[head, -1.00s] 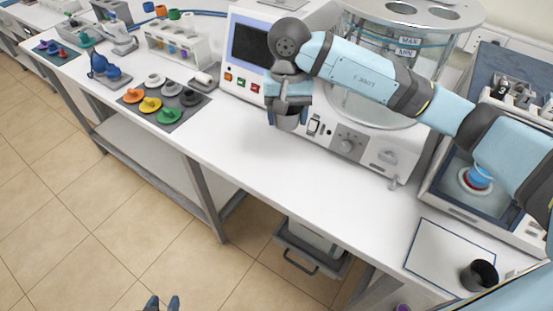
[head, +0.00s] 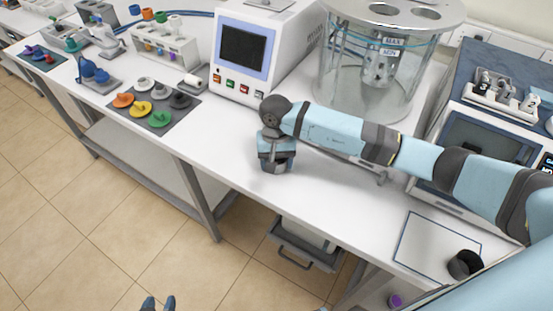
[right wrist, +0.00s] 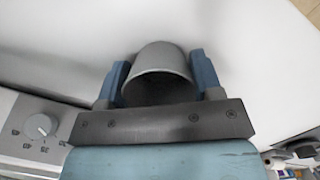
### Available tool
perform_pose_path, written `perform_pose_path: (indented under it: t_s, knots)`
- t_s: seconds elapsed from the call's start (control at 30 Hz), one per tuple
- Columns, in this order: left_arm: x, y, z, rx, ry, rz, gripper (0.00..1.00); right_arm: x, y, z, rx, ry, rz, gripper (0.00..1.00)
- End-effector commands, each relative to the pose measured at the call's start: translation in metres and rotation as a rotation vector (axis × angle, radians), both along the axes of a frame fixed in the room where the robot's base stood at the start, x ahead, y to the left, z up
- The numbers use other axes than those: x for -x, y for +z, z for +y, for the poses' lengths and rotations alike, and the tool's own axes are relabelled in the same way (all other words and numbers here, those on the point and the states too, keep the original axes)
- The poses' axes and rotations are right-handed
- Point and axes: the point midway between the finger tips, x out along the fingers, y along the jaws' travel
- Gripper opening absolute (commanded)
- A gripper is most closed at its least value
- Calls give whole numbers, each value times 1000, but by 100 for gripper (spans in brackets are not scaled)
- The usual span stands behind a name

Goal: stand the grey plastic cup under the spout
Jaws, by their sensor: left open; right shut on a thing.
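The grey plastic cup (right wrist: 161,62) is held between the two blue fingers of my right gripper (right wrist: 162,84) in the right wrist view. In the head view, my right gripper (head: 277,152) is low over the front part of the white bench, in front of the bath machine, and the cup (head: 278,167) shows partly below it. I cannot tell whether the cup touches the bench. The spout (head: 382,178) at the machine's lower right front is mostly hidden by my right arm. My left gripper (head: 159,303) is open and empty at the bottom edge, over the floor.
The machine has a screen housing (head: 243,52) and a glass bath (head: 370,75). A mat (head: 172,122) with coloured stoppers lies to the left. A black cup (head: 465,264) stands by a blue-bordered white sheet (head: 428,245) at the right. Bench left of my right gripper is clear.

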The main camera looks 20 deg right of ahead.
Motion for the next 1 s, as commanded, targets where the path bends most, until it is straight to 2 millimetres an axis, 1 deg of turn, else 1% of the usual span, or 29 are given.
perform_pose_path:
  t_s: [0.17, 0.33, 0.37, 0.4, 0.43, 0.47, 0.7, 0.83, 0.87, 0.97, 1.0]
  knots:
    - [-1, 1, 0, 1, 0, -3, 43, 0, 1, 0, -1, 0, -1, 37]
    - [-1, -3, 0, 2, 0, -6, 43, -1, -4, 0, 0, -1, -2, 37]
    - [-1, -2, 0, 2, 0, -6, 43, -1, -3, 0, -1, -1, -1, 64]
    - [-1, -1, 0, 2, 0, -6, 43, -1, -2, 0, -1, -1, -1, 73]
    - [-1, -1, 0, 2, 0, -6, 43, -1, -2, 0, -1, -1, -1, 80]
    - [-1, -1, 0, 2, 0, -6, 43, -1, -2, 0, -1, -1, -1, 85]
    - [-1, -1, 0, 1, 0, -5, 43, 0, -2, 0, -1, -1, -1, 85]
    - [-1, 4, 0, 1, 0, -3, 43, 0, 4, 0, -1, 0, 0, 85]
    - [-1, 1, 0, 1, 0, -2, 43, -1, 6, 0, 0, 0, -3, 85]
    - [-1, -4, -1, 2, -1, -4, 43, -4, 21, -2, 0, 1, -6, 85]
    - [-1, -5, -1, 2, -1, -4, 43, -5, 30, -2, 0, 1, -6, 85]
